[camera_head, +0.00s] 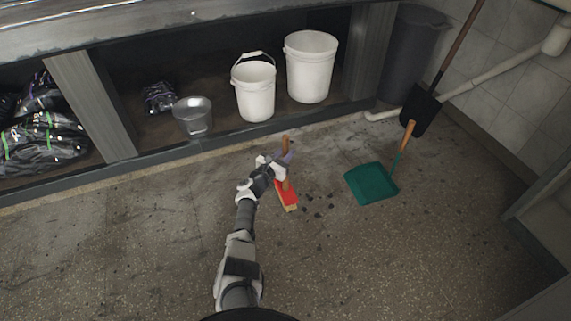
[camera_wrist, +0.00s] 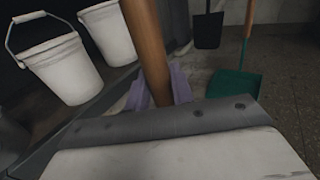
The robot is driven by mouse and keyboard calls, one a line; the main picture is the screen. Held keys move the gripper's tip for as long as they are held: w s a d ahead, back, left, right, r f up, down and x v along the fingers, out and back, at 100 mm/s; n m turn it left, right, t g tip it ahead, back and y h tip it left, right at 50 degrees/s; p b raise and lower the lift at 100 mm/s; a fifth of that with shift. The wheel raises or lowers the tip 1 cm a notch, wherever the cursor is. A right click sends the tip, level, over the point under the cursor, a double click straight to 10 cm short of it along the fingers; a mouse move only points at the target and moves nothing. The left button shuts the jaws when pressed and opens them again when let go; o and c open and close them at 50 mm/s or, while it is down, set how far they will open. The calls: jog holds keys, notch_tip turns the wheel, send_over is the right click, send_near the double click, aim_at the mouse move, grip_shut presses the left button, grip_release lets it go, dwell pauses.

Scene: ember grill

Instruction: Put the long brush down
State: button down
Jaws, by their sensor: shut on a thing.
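The long brush has a brown wooden handle and a red head with pale bristles (camera_head: 288,197). Its handle also shows in the wrist view (camera_wrist: 146,45), rising between the lavender fingers. My gripper (camera_head: 281,163) is shut on the handle, with the handle's top end sticking out above the fingers in the head view. The red head is at or close to the floor (camera_head: 150,240); I cannot tell whether it touches. In the wrist view my gripper (camera_wrist: 160,92) hides the brush's lower part.
Dark crumbs (camera_head: 312,208) lie right of the brush head. A green dustpan (camera_head: 371,184) with a wooden handle lies farther right. A shelf holds two white buckets (camera_head: 254,95), a metal bucket (camera_head: 193,117) and black bags (camera_head: 42,140). A black shovel (camera_head: 420,110) leans at right. The left floor is clear.

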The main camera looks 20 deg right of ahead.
jog(key=shift+f+b, duration=0.85)
jog(key=shift+f, duration=0.9)
jog(key=shift+f, duration=0.15)
jog(key=c, duration=1.2)
grip_release()
jog(key=p+v, duration=0.4)
jog(key=v, duration=0.3)
jog(key=shift+s+a, duration=0.2)
